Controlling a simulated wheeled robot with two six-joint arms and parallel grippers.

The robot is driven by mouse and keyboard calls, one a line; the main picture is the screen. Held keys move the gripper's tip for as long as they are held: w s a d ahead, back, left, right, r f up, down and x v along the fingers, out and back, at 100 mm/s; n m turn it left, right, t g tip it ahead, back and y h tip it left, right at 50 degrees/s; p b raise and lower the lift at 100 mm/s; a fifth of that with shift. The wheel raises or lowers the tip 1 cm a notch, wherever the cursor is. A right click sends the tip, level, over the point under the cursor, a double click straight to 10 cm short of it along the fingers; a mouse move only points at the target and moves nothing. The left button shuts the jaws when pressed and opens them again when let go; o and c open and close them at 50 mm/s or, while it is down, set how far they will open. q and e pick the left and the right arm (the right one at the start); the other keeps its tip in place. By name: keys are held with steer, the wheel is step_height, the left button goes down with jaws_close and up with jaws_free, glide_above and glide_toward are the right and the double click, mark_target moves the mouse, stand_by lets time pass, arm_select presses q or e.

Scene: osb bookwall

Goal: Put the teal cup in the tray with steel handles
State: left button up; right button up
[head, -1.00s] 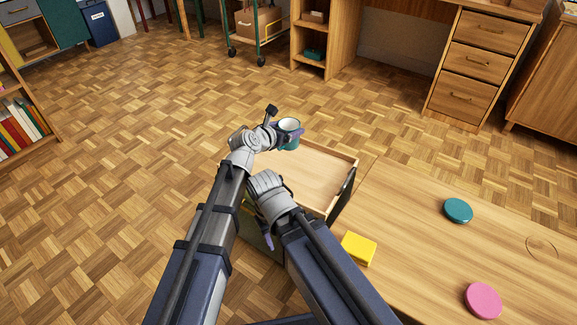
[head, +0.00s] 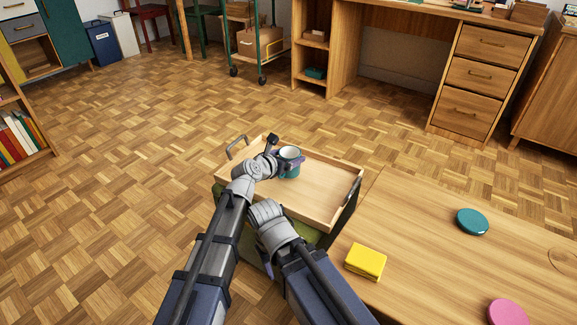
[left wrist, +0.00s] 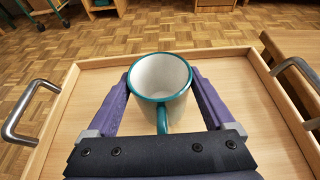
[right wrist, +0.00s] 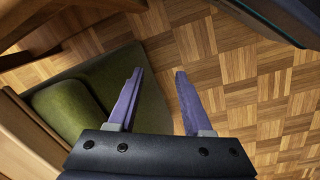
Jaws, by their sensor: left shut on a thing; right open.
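The teal cup (head: 290,166) is white inside and upright. My left gripper (left wrist: 160,84) is shut on the teal cup, one finger on each side of it, with the cup's handle toward the wrist. The wooden tray (head: 325,212) has a steel handle (left wrist: 30,108) at each end and lies under the cup. The cup is over the inside of the tray; whether its base touches the tray floor cannot be told. My right gripper (right wrist: 156,100) is open and empty, low beside the tray, above a green seat cushion and the floor.
A wooden table (head: 430,240) stands right of the tray, with a yellow block (head: 366,262), a teal disc (head: 472,221) and a pink disc (head: 507,312) on it. The green cushion (right wrist: 95,95) is under the right gripper. The parquet floor beyond is clear.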

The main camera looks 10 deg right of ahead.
arm_select(q)
steer(key=shift+f+b, duration=0.45)
steer(key=shift+f, duration=0.45)
arm_select(e)
steer(key=shift+f, duration=0.95)
arm_select(q)
steer(key=shift+f, duration=0.15)
steer(key=o, duration=1.4)
steer(key=shift+c, duration=0.2)
arm_select(e)
steer(key=shift+f, duration=0.1)
arm_select(q)
steer(key=shift+r, duration=0.35)
steer(key=p+v, duration=0.4)
steer(key=v, duration=0.8)
steer(key=shift+f+p, duration=0.15)
steer(key=shift+p, duration=0.2)
arm_select(e)
step_height(320, 180, up, 5)
steer(key=shift+f, duration=0.1)
